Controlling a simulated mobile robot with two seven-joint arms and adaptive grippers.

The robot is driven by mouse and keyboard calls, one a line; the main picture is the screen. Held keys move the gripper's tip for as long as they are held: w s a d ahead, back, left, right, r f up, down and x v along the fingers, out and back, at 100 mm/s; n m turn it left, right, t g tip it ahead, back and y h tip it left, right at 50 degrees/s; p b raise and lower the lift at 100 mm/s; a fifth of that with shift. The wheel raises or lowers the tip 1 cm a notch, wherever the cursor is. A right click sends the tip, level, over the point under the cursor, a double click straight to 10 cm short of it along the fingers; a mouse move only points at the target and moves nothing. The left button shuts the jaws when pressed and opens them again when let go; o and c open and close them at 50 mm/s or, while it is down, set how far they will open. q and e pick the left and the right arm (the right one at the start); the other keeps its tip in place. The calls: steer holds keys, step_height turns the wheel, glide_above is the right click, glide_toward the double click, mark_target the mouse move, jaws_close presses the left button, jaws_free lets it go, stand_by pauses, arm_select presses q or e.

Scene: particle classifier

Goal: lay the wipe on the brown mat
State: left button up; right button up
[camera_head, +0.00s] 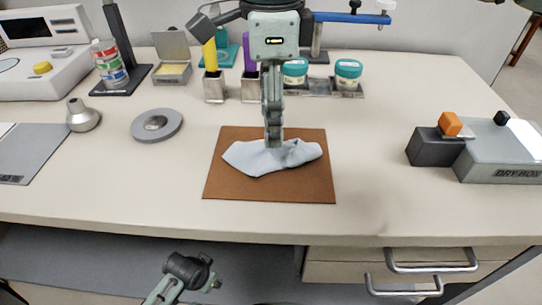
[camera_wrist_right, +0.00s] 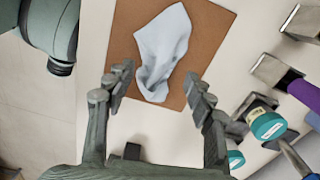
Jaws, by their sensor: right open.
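The pale blue wipe (camera_head: 262,158) lies crumpled and spread on the brown mat (camera_head: 228,187), within its edges. In the right wrist view the wipe (camera_wrist_right: 163,45) shows folds near its lower end, with the mat (camera_wrist_right: 125,35) around it. My right gripper (camera_head: 273,143) reaches down from above over the middle of the wipe. I cannot tell whether a fingertip touches the cloth. My left gripper (camera_head: 187,270) shows low at the front, below the table edge; its fingers are unclear.
A grey ring (camera_head: 157,124) and a metal funnel-like piece (camera_head: 83,116) stand left of the mat. Holders with yellow and purple items and two teal-lidded jars (camera_head: 348,73) stand behind. A grey dry box (camera_head: 500,165) is at right. Table between mat and box is clear.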

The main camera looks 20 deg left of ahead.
step_height(320, 180, up, 12)
stand_by(0.5)
stand_by(0.3)
